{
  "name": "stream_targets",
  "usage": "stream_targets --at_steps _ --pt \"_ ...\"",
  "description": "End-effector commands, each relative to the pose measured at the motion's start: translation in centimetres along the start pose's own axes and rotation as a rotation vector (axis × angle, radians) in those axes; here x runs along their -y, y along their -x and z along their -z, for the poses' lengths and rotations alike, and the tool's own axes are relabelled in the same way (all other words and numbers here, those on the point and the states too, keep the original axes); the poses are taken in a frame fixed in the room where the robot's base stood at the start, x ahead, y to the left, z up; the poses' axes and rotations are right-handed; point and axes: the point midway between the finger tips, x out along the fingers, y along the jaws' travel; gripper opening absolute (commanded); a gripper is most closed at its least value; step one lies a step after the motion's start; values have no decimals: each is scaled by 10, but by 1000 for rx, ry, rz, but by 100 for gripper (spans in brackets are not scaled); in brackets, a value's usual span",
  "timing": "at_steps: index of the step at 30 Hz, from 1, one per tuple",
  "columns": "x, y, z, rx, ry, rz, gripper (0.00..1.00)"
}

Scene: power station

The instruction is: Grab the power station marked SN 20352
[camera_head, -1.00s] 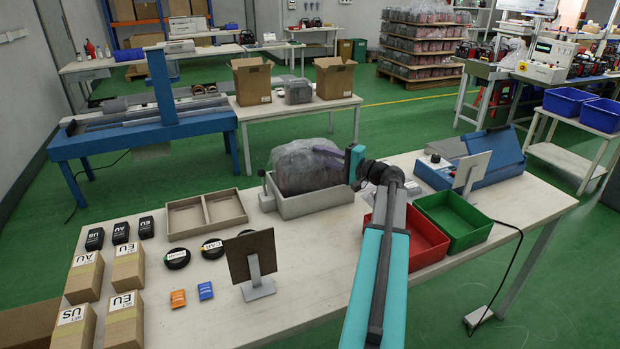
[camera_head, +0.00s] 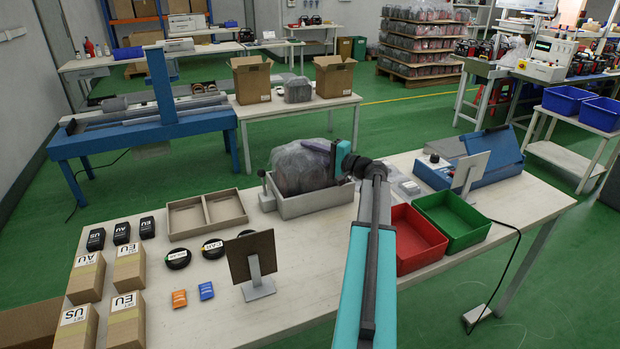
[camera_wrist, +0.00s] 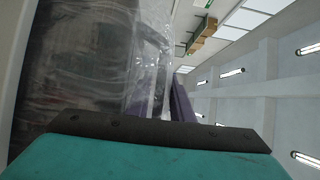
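A power station wrapped in clear plastic (camera_head: 298,170) sits in a grey tray (camera_head: 312,204) near the middle of the table's far side. The plastic blurs it, and no serial number can be read. My gripper (camera_head: 318,147) is at the upper right of the bag, with a dark purple finger over or against its top edge; contact cannot be told. In the wrist view, the wrapped station (camera_wrist: 85,70) fills the left side, close to the camera. A purple finger (camera_wrist: 181,102) shows right of it.
Red (camera_head: 418,240) and green (camera_head: 452,222) bins stand right of the tray, near my arm. A blue test box (camera_head: 495,160) is behind them. A two-part divider tray (camera_head: 206,212), a tilted stand (camera_head: 252,262), boxes and chargers occupy the left.

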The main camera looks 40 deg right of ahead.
Motion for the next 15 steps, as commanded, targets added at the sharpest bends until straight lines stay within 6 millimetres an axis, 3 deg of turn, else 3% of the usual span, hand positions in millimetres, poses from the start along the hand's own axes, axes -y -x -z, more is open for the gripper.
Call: stream_targets --at_steps 8,12,15 --pt "0 0 0 1 0 0 20" --pt "0 0 0 1 0 0 0" --pt "0 0 0 1 0 0 0"
